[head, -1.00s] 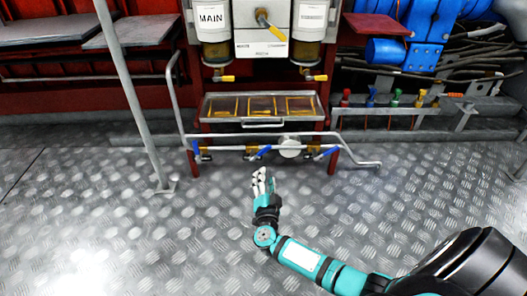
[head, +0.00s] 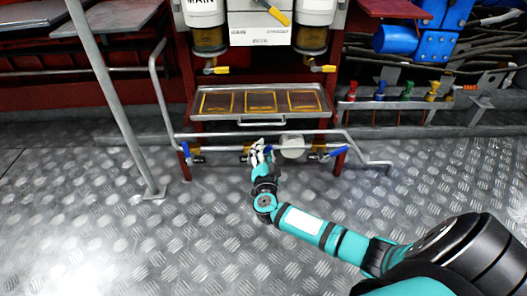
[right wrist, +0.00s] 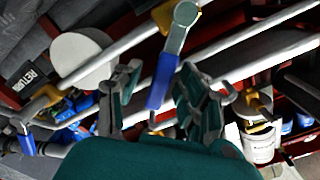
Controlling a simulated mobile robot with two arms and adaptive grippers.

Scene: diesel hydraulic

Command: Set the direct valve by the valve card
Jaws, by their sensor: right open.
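My right gripper (head: 262,152) is open at the middle valve of the low pipe, and its hand hides that valve's blue lever in the head view. In the right wrist view, the blue lever (right wrist: 163,80) hangs between the spread fingers (right wrist: 158,95) from a grey metal arm. I cannot tell whether a finger touches it. The left valve's blue lever (head: 186,150) and the right valve's blue lever (head: 335,153) show on the same pipe. I cannot tell which valve is the direct one. No readable valve card shows. My left gripper is not in view.
A tray with several yellow-framed panes (head: 259,117) sits above the pipe. Yellow handles (head: 217,70) hang below the canisters. A grey post (head: 110,100) stands at left, and colored valves (head: 380,92) at right. The tread-plate floor (head: 160,245) is clear.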

